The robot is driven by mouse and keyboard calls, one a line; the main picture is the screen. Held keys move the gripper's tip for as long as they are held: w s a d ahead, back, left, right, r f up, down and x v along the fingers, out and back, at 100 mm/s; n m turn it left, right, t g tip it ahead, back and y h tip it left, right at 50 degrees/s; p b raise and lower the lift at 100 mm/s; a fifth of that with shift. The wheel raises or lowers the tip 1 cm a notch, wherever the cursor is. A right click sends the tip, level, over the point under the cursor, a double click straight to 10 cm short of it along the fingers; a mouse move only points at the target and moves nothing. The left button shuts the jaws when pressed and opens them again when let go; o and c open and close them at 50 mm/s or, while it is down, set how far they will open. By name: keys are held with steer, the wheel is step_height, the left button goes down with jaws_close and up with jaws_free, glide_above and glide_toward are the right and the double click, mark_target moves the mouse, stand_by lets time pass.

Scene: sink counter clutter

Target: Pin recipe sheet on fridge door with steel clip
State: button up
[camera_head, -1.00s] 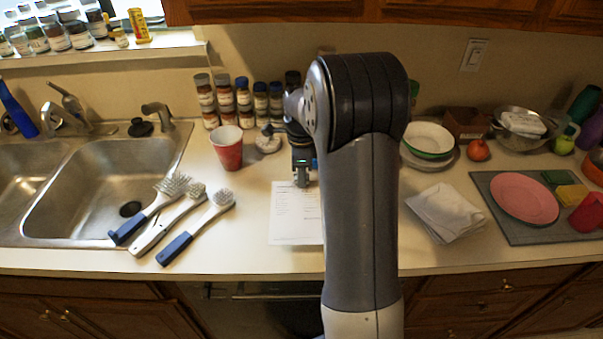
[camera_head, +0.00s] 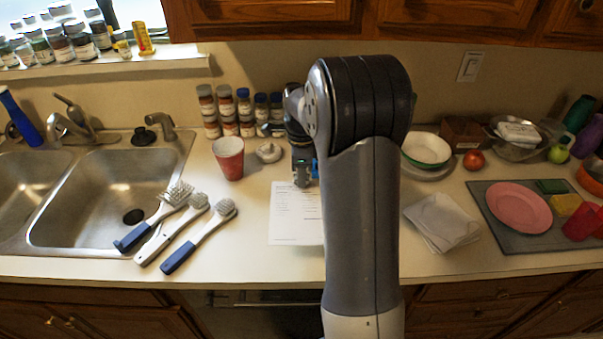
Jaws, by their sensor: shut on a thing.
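The recipe sheet (camera_head: 293,222) is a white printed page, seen flat above or against the counter in the middle of the view. My gripper (camera_head: 302,184) is at its top edge and is shut on it. My own arm hides the sheet's right side and part of the gripper. I cannot tell how high the sheet is above the counter. I do not see the steel clip or the fridge door.
A red cup (camera_head: 229,158) and spice jars (camera_head: 225,112) stand behind and left. Brushes (camera_head: 185,228) lie left, by the sink (camera_head: 95,195). A folded cloth (camera_head: 443,222), stacked bowls (camera_head: 427,149) and a mat with a pink plate (camera_head: 519,207) are right.

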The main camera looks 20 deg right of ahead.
steer(key=shift+r+p, duration=0.95)
steer(key=shift+r, duration=0.55)
